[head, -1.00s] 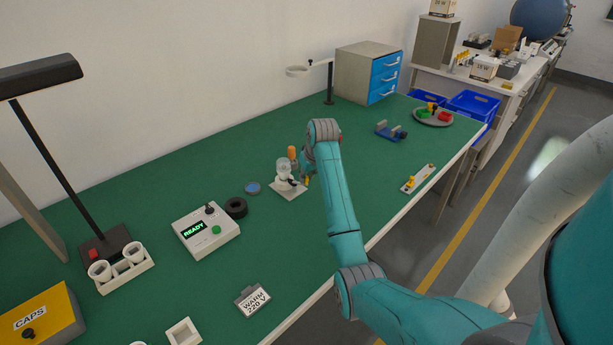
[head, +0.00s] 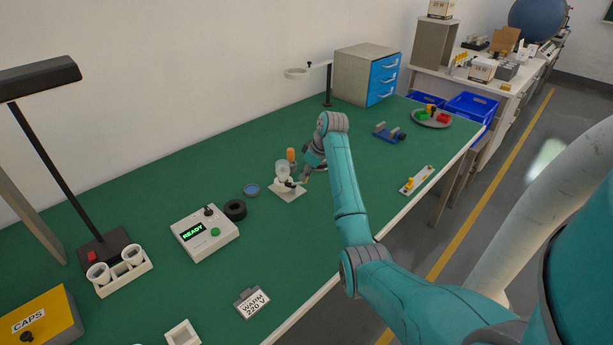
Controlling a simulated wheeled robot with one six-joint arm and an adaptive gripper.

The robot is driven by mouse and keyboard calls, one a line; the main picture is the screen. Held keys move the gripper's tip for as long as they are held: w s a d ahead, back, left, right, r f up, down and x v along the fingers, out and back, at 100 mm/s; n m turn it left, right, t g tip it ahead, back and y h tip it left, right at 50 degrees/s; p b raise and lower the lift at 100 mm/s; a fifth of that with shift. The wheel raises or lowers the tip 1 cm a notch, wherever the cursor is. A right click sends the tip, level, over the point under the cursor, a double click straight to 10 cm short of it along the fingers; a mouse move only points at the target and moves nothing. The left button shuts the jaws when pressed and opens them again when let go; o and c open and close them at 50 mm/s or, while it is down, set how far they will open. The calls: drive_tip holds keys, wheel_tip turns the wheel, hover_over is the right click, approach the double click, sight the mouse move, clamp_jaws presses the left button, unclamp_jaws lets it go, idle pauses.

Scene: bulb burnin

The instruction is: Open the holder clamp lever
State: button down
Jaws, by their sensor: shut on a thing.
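The holder is a small pale square base (head: 287,194) on the green bench, with a white, cup-like upper part (head: 282,171) standing on it. At its right side a small dark part with a short pale bar, apparently the clamp lever (head: 292,184), points right toward my gripper. My gripper (head: 304,179) comes down from the upper right, beside the holder, and is shut on what looks like this lever. The fingertips are small here, so the exact contact is hard to see. An orange knob-like piece (head: 291,154) shows just behind the holder.
A black ring (head: 235,209), a blue-topped disc (head: 251,190) and the READY box (head: 205,234) stand left of the holder. A ring stand (head: 328,88) is behind. A pale strip with a yellow piece (head: 416,180) lies right. The bench between is clear.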

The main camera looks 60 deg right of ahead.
drive_tip(key=n, duration=0.1)
drive_tip(key=w+d+n+y, duration=0.1)
drive_tip(key=n, duration=0.1)
drive_tip(key=shift+n, duration=0.3)
drive_tip(key=shift+w+d+n+g+y, duration=0.1)
drive_tip(key=shift+w+n+g+y, duration=0.15)
drive_tip(key=shift+n, duration=0.4)
drive_tip(key=shift+w+d+n+g+y, duration=0.15)
drive_tip(key=shift+w+n+y, duration=0.15)
drive_tip(key=shift+n, duration=0.35)
drive_tip(key=c, duration=1.1)
unclamp_jaws()
drive_tip(key=shift+v, duration=3.75)
drive_tip(key=shift+d+f, duration=0.1)
drive_tip(key=shift+f, duration=0.05)
